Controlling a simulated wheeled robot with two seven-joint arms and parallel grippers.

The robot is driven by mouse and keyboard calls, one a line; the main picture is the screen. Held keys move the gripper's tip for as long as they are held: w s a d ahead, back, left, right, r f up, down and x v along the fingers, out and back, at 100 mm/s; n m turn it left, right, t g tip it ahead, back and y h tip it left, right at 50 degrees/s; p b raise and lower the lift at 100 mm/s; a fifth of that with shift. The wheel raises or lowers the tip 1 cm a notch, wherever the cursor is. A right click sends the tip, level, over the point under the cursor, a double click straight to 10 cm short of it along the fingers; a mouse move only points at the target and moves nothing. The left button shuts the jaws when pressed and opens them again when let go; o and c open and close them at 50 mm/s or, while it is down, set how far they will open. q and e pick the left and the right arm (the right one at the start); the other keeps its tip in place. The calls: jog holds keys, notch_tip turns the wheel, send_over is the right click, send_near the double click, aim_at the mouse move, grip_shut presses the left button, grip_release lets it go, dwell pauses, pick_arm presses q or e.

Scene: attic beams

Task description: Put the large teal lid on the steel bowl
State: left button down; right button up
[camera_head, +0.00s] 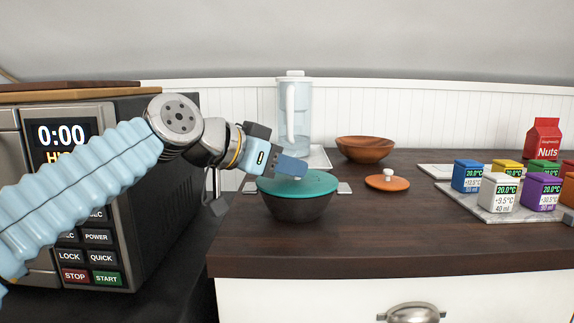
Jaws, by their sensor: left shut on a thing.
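The large teal lid (316,184) lies over the top of the steel bowl (299,207), which stands near the front left of the dark wooden counter. The lid covers the bowl's opening and looks about level; I cannot tell whether it is fully seated. My left gripper (291,170) comes in from the left and is shut on the lid at its top; its fingertips hide the lid's middle and the exact grip. My right gripper is not in view.
A microwave (151,190) stands at left. Behind the bowl is a water pitcher (294,120) on a white tray. A wooden bowl (365,149) and small orange lid (387,183) are to the right. Several coloured blocks (497,193) and a red Nuts bag (543,138) stand far right.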

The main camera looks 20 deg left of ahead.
pick_arm(q)
jog(key=shift+c, duration=2.1)
grip_release()
jog(key=shift+r, duration=0.25)
notch_tip(320, 180, up, 2)
jog(key=shift+r+p, duration=0.2)
jog(key=shift+p, duration=1.05)
notch_tip(320, 180, up, 4)
jog(key=p, duration=0.3)
jog(key=shift+r+p, duration=0.1)
jog(key=shift+p, duration=0.2)
